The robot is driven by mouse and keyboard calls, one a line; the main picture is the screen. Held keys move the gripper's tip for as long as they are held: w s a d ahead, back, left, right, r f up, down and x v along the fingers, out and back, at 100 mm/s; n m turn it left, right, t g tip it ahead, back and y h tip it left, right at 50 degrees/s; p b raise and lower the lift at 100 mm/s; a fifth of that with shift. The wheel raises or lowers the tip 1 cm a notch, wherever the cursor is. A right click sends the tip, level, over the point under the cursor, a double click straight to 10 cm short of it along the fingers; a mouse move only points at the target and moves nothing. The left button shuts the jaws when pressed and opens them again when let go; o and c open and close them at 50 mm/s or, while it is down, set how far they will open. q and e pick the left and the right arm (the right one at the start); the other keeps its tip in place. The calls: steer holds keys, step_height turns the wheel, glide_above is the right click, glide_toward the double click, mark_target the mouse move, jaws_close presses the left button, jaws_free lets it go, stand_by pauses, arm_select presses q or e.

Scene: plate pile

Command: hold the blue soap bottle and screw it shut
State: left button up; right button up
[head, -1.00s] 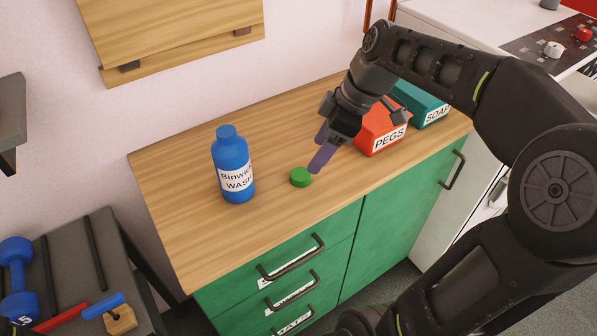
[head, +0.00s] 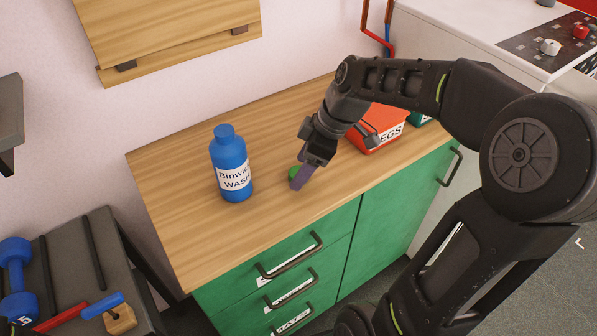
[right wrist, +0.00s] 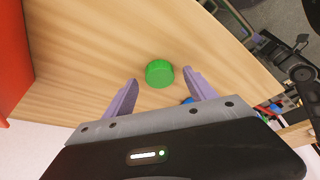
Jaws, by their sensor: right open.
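The blue soap bottle (head: 230,163) stands upright on the wooden counter, with a white label and no green cap on its blue neck. A green cap (head: 293,173) lies on the counter to the right of the bottle, partly hidden behind my right gripper's finger. In the right wrist view the green cap (right wrist: 159,74) lies just beyond and between the two fingertips. My right gripper (head: 301,178) is open and empty above the cap; its purple fingers also show in the right wrist view (right wrist: 163,82). My left gripper is not in view.
A red pegs box (head: 378,128) and a teal box (head: 420,119) stand at the right back of the counter (head: 170,222). A dark rack with blue dumbbells (head: 17,282) is at lower left. The counter around the bottle is clear.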

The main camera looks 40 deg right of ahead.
steer(key=shift+w+a+f, duration=0.1)
steer(key=shift+f, duration=0.3)
steer(key=shift+c, duration=0.6)
steer(key=c, duration=1.3)
steer(key=shift+r, duration=0.15)
step_height(320, 180, up, 10)
